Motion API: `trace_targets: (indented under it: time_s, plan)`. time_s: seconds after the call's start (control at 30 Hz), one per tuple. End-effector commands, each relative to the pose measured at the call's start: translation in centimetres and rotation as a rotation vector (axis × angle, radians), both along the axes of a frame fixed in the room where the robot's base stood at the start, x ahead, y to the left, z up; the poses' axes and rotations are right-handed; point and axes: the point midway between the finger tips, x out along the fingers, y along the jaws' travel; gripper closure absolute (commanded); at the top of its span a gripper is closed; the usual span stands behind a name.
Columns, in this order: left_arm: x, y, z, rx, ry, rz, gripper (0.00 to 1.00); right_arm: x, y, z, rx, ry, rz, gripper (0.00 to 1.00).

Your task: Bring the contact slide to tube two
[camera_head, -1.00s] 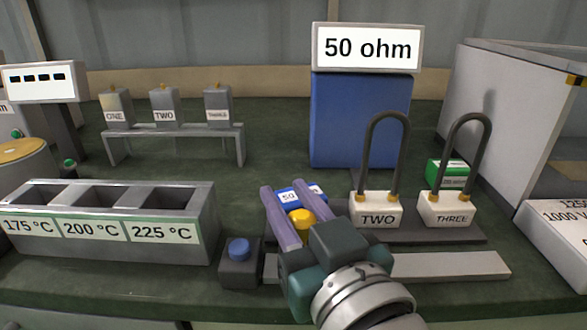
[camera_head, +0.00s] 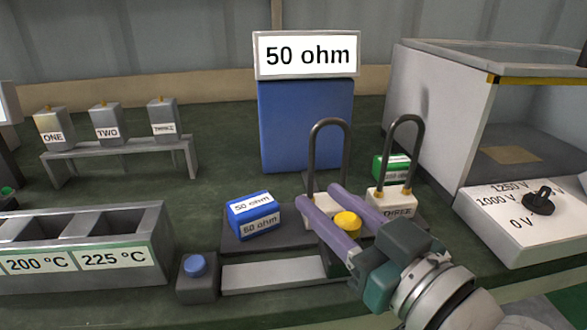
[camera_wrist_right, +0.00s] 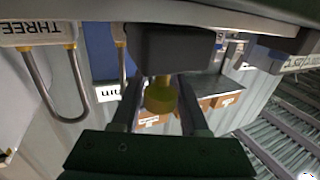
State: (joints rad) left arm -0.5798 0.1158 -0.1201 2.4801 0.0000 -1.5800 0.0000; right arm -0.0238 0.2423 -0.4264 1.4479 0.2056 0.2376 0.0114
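The contact slide (camera_head: 347,224) has a round yellow knob. It sits on the light grey rail (camera_head: 270,275) in front of the dark base, roughly in front of tube two (camera_head: 309,207). That tube is a dark loop on a white block whose label is hidden behind my fingers. My right gripper (camera_head: 320,192) has its purple fingers on both sides of the knob, closed about it; in the right wrist view the knob (camera_wrist_right: 161,95) shows between the fingers. Tube three (camera_head: 393,200) stands to the right. My left gripper is not in view.
A blue 50 ohm block (camera_head: 253,215) sits on the base left of tube two. A box with a blue button (camera_head: 196,265) stands at the rail's left end. A green block (camera_head: 391,167) lies behind tube three. A voltage dial panel (camera_head: 500,220) is at right.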

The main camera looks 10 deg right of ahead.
Motion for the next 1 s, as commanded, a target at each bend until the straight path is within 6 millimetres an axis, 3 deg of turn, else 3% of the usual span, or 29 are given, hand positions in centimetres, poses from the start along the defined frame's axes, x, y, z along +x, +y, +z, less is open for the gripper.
trace_targets:
  time_s: [0.17, 0.47, 1.0]
  plan:
    - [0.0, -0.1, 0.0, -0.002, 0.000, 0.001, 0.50, 0.0, 0.0, 0.1, 0.001, -0.002, 0.000, 0.35]
    - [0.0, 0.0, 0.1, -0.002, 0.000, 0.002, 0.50, -0.3, -0.1, 0.1, 0.000, -0.002, 0.000, 0.35]
    - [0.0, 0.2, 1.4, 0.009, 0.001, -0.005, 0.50, -8.5, -3.5, 0.1, -0.001, 0.000, 0.000, 0.35]
